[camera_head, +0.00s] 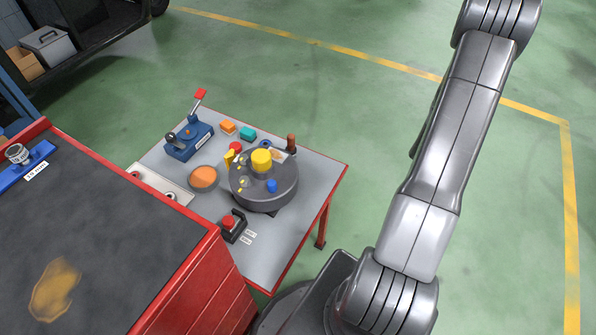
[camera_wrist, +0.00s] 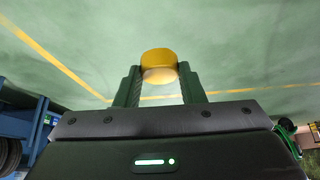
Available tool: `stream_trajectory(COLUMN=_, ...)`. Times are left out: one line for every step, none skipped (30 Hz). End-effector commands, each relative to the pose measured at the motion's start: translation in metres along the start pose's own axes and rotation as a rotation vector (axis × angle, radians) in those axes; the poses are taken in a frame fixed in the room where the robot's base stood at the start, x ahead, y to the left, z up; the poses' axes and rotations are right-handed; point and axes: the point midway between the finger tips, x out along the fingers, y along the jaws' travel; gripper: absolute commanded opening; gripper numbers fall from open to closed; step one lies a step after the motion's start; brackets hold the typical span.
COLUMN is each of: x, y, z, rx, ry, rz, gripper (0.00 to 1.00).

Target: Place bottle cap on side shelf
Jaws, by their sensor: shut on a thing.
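In the wrist view my gripper (camera_wrist: 160,80) is shut on a yellow bottle cap (camera_wrist: 159,59) with a paler underside. The cap sits between the fingertips, with green floor beyond it. In the head view my arm rises out of the top of the picture, so the gripper and held cap are not visible there. A grey shelf with red edges (camera_head: 285,237), which looks like the side shelf, adjoins the red cabinet at centre left. It does not show clearly in the wrist view.
The shelf holds a round grey device with a yellow top (camera_head: 266,190), a blue lever box (camera_head: 188,142), an orange-topped disc (camera_head: 203,178) and a red button box (camera_head: 232,226). Its front right part is clear. The red cabinet's dark top (camera_head: 130,240) is at left.

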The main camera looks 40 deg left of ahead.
Motion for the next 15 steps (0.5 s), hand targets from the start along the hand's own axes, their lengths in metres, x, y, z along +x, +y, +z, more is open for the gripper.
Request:
stream_trajectory(x=0.012, y=0.001, z=0.0, rx=-0.004, ry=0.005, rz=-0.004, gripper=0.15)
stream_trajectory(x=0.015, y=0.001, z=-0.002, rx=-0.009, ry=0.005, rz=-0.007, gripper=0.15)
stream_trajectory(x=0.017, y=0.001, z=-0.005, rx=-0.016, ry=0.006, rz=-0.01, gripper=0.15)
stream_trajectory(x=0.019, y=0.001, z=-0.007, rx=-0.02, ry=0.004, rz=-0.013, gripper=0.15)
stream_trajectory(x=0.02, y=0.001, z=-0.009, rx=-0.025, ry=0.005, rz=-0.016, gripper=0.15)
stream_trajectory(x=0.022, y=0.001, z=-0.011, rx=-0.033, ry=0.005, rz=-0.02, gripper=0.15)
stream_trajectory(x=0.024, y=0.001, z=-0.013, rx=-0.037, ry=0.004, rz=-0.023, gripper=0.15)
stream_trajectory(x=0.025, y=0.001, z=-0.015, rx=-0.042, ry=0.004, rz=-0.026, gripper=0.15)
stream_trajectory(x=0.027, y=0.001, z=-0.018, rx=-0.05, ry=0.005, rz=-0.031, gripper=0.15)
stream_trajectory(x=0.028, y=0.001, z=-0.019, rx=-0.056, ry=0.004, rz=-0.034, gripper=0.15)
stream_trajectory(x=0.029, y=0.001, z=-0.021, rx=-0.061, ry=0.004, rz=-0.038, gripper=0.15)
stream_trajectory(x=0.03, y=0.0, z=-0.023, rx=-0.07, ry=0.005, rz=-0.042, gripper=0.15)
stream_trajectory(x=0.031, y=0.0, z=-0.024, rx=-0.078, ry=0.004, rz=-0.046, gripper=0.15)
stream_trajectory(x=0.031, y=-0.001, z=-0.026, rx=-0.085, ry=0.005, rz=-0.051, gripper=0.15)
stream_trajectory(x=0.032, y=-0.002, z=-0.028, rx=-0.096, ry=0.005, rz=-0.056, gripper=0.15)
